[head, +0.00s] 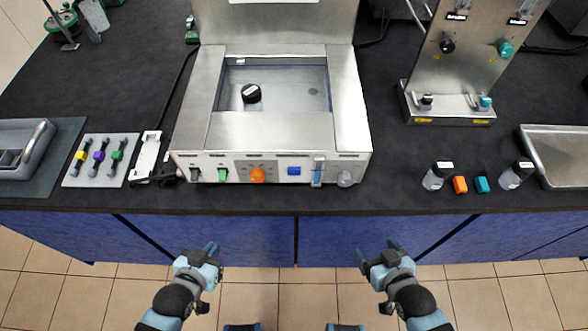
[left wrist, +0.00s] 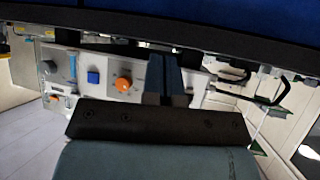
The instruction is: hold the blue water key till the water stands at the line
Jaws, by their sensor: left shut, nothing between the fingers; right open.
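A sight gauge (head: 318,171) with a blue part stands just right of the key. The bath basin looks clear inside, with a black-capped item (head: 251,93) in it; I cannot tell the water level. My left gripper (head: 211,250) is shut and empty, below the bench edge and apart from the key. My right gripper (head: 377,250) is open and empty, also below the edge.
A rack of coloured tools (head: 101,160) lies left. Bottles (head: 434,179) and a steel stand (head: 447,107) are right. The front bench strip is clear.

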